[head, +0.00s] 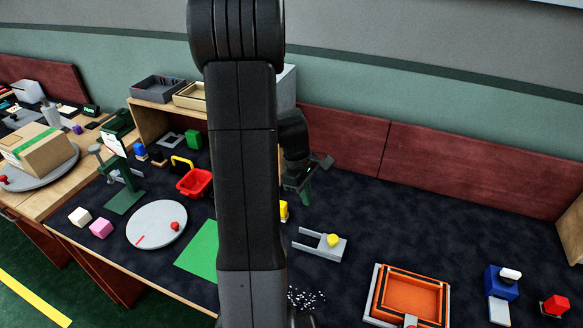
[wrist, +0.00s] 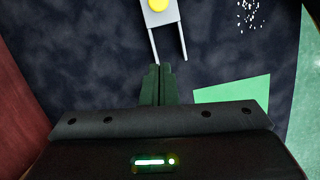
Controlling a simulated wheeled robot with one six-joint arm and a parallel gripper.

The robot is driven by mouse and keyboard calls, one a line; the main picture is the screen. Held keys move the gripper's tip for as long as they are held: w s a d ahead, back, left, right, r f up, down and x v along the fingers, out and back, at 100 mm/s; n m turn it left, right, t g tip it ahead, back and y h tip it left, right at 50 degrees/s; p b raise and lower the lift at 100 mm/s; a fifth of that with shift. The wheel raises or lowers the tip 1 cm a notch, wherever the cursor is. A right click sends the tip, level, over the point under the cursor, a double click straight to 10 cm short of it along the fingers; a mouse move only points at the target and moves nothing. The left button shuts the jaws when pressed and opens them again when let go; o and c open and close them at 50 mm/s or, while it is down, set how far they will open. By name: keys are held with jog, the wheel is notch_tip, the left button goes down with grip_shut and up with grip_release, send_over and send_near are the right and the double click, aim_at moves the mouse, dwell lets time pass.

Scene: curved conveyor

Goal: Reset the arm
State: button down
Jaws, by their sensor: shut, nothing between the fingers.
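My gripper (head: 306,194) hangs above the dark table right of my arm's column-like link in the head view. In the wrist view its two green fingers (wrist: 158,72) are together, with nothing between them. The fingertips point toward a grey two-pronged piece with a yellow knob, and the prongs (wrist: 168,42) lie just beyond them in the picture. That forked piece also shows in the head view (head: 312,246), apart from the gripper. My arm hides part of the table's middle.
An orange tray (head: 372,300), a blue block device (head: 502,282) and a red button (head: 556,305) stand at right. A red basket (head: 195,183), a grey disc (head: 157,225) and a green mat (head: 200,252) lie left. White specks (head: 306,299) lie near the front. Dark red panels (head: 440,165) border the back.

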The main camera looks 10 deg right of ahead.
jog(key=shift+f, duration=0.1)
send_over(326, 242)
jog(key=w+a, duration=0.4)
jog(key=x, duration=0.6)
jog(key=w+a+x, duration=0.1)
jog(key=x, duration=0.2)
jog(key=shift+f, duration=0.45)
jog(key=shift+s+d+f, duration=0.2)
jog(key=shift+s+d, duration=1.15)
jog(key=shift+d, duration=0.05)
jog(key=shift+a, duration=0.1)
